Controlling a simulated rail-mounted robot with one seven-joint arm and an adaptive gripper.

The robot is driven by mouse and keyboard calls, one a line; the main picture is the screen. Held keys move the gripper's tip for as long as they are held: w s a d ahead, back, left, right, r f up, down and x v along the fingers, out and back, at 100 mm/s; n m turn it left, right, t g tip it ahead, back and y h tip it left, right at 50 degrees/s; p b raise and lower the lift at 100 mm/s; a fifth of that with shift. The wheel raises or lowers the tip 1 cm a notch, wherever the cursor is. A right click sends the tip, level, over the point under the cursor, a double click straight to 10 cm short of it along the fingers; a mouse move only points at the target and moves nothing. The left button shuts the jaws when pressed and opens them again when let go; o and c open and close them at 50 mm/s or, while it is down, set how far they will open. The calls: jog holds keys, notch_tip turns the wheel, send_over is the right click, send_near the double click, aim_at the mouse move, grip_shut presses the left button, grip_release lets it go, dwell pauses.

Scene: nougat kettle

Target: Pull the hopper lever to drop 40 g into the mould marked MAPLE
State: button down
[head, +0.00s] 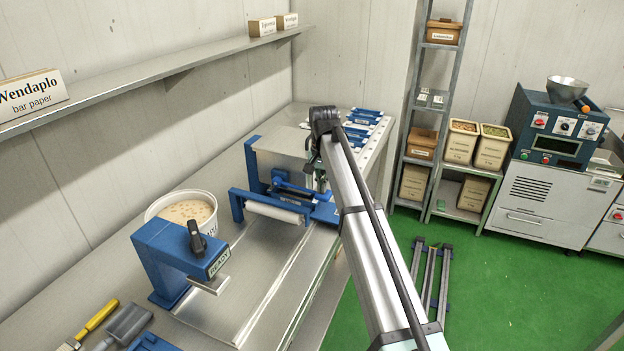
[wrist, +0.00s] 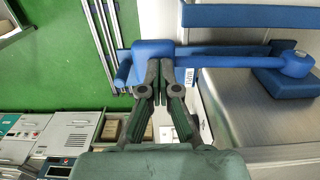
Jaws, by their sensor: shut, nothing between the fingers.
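My gripper (wrist: 160,68) is shut and empty in the wrist view, its fingertips at a blue part with a long bar and round end (wrist: 295,63). Whether they touch it I cannot tell. A small white label (wrist: 190,76) there is too small to read surely. In the head view my gripper (head: 318,180) is partly hidden by my arm, over the right side of a blue press-like fixture (head: 255,165). A metal hopper bowl (head: 567,89) tops the blue machine at right. I cannot pick out the hopper lever or the word MAPLE for certain.
A blue stand (head: 165,255) with a black knob and a READY sign (head: 219,263) stands front left, beside a white tub (head: 182,208). Several blue labelled pieces (head: 365,118) lie at the bench's far end. Blue-ended rails (head: 430,275) lie on the green floor.

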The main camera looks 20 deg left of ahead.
notch_tip(320, 180, up, 10)
jog(key=p, duration=0.5)
dwell(0.6)
dwell(0.7)
